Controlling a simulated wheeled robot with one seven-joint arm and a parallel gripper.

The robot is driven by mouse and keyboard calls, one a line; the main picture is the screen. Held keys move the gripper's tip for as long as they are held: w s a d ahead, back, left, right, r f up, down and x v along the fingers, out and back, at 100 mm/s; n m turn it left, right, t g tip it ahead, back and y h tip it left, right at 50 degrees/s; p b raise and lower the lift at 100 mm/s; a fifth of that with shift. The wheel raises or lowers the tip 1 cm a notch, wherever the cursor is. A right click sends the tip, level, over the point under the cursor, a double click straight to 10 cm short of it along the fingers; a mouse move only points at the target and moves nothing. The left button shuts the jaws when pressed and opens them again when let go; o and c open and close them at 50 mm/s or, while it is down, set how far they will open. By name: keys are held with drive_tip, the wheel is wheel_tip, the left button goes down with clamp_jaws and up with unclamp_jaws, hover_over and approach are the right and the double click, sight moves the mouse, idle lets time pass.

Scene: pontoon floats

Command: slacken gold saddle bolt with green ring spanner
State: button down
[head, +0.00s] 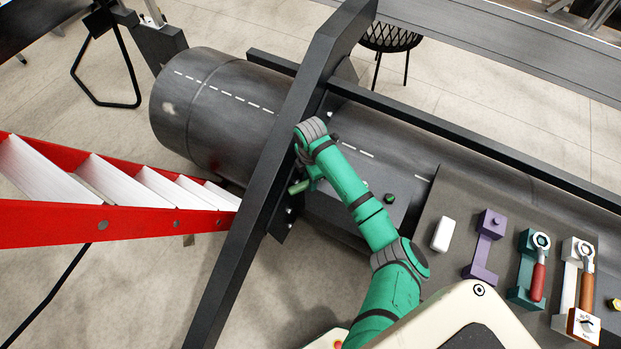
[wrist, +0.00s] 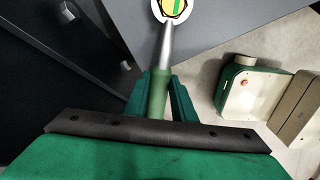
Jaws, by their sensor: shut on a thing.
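My gripper (wrist: 160,98) is shut on the green handle (wrist: 159,90) of the ring spanner. The spanner's steel shank (wrist: 168,45) runs away from the jaws to its ring at the top of the wrist view. A gold bolt head (wrist: 174,7) with a green stripe shows inside the ring, which looks to be around it; the picture's top edge cuts them off, and how deep the ring sits I cannot tell. In the head view the green handle (head: 299,187) sticks out below my wrist, beside the dark beam; the ring and gold bolt are hidden there.
A dark beam (head: 272,165) crosses the big grey float (head: 225,105). A red ladder (head: 110,225) lies to the left. On the right deck stand a white block (head: 443,234), a purple holder (head: 485,250), and two holders with red-handled (head: 538,280) and brown-handled (head: 587,290) spanners.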

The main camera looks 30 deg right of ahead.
drive_tip(key=shift+f, duration=0.35)
idle(0.3)
drive_tip(key=shift+s+n, duration=0.5)
drive_tip(key=shift+s, duration=0.05)
drive_tip(key=shift+s, duration=0.2)
drive_tip(key=shift+s+n, duration=0.25)
drive_tip(key=shift+n, duration=0.25)
drive_tip(key=shift+s+d, duration=0.1)
idle(0.4)
drive_tip(key=shift+s+n, duration=0.35)
drive_tip(key=shift+n, duration=0.25)
drive_tip(key=shift+d, duration=0.1)
